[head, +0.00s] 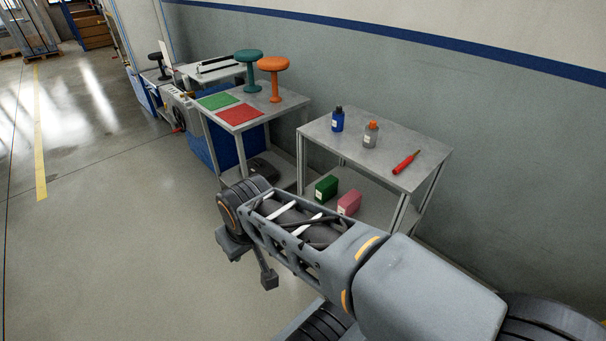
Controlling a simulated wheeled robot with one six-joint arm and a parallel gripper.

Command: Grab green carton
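The green carton (326,188) stands on the lower shelf of the right-hand grey table (330,148), left of a pink carton (349,203). My arm crosses the lower middle of the head view, in front of this table. My gripper (254,262) hangs at the arm's left end, over the floor and apart from the green carton, to its lower left in the picture. One finger-like part points down, but I cannot tell how far apart the fingers are. I see nothing held in it.
The tabletop above the cartons holds a blue bottle (338,120), a grey bottle with orange cap (371,134) and a red tool (406,162). Another table (240,130) to the left bears green and red mats and teal and orange stools. The floor (110,240) at left is clear.

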